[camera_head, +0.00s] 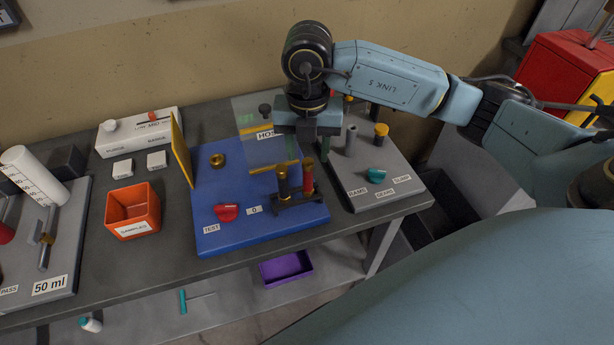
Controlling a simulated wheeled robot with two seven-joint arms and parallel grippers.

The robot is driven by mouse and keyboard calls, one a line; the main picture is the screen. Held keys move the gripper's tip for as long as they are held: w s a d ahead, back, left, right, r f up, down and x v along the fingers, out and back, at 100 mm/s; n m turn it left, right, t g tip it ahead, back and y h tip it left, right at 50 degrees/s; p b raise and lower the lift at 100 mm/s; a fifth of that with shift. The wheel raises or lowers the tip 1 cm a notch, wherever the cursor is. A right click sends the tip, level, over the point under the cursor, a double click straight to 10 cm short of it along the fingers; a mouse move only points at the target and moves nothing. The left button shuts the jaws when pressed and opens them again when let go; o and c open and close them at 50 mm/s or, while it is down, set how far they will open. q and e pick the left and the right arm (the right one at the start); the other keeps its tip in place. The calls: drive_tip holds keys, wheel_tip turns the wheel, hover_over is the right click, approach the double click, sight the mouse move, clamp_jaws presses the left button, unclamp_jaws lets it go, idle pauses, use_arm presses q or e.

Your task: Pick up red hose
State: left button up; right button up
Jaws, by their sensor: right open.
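The red hose (308,178) stands upright in a small dark rack (298,199) on the blue board, with a brass-coloured top end. A black hose (283,183) with a similar brass top stands just left of it in the same rack. My right gripper (308,154) points down from above, its jaws open and empty. In the picture its fingertips are close to the top of the red hose; I cannot tell the exact gap in depth. My left gripper is not in view.
A clear panel (257,150) stands behind the rack on the blue board (222,190). A red knob (226,212) is at the front left. A grey board (395,165) with a teal knob (376,175) lies right. An orange box (133,211) stands left.

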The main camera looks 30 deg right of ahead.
sight(308, 162)
drive_tip(key=shift+f, duration=0.5)
wheel_tip(308, 162, down, 2)
drive_tip(key=shift+w+d+f, duration=0.1)
drive_tip(key=shift+f, duration=0.05)
wheel_tip(308, 162, down, 2)
drive_tip(key=shift+w+d+f, duration=0.1)
drive_tip(key=shift+w+f, duration=0.05)
drive_tip(key=shift+f, duration=0.5)
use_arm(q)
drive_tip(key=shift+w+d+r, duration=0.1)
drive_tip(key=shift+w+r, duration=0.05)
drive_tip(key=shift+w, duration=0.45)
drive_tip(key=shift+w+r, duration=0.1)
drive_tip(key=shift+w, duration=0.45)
use_arm(e)
clamp_jaws()
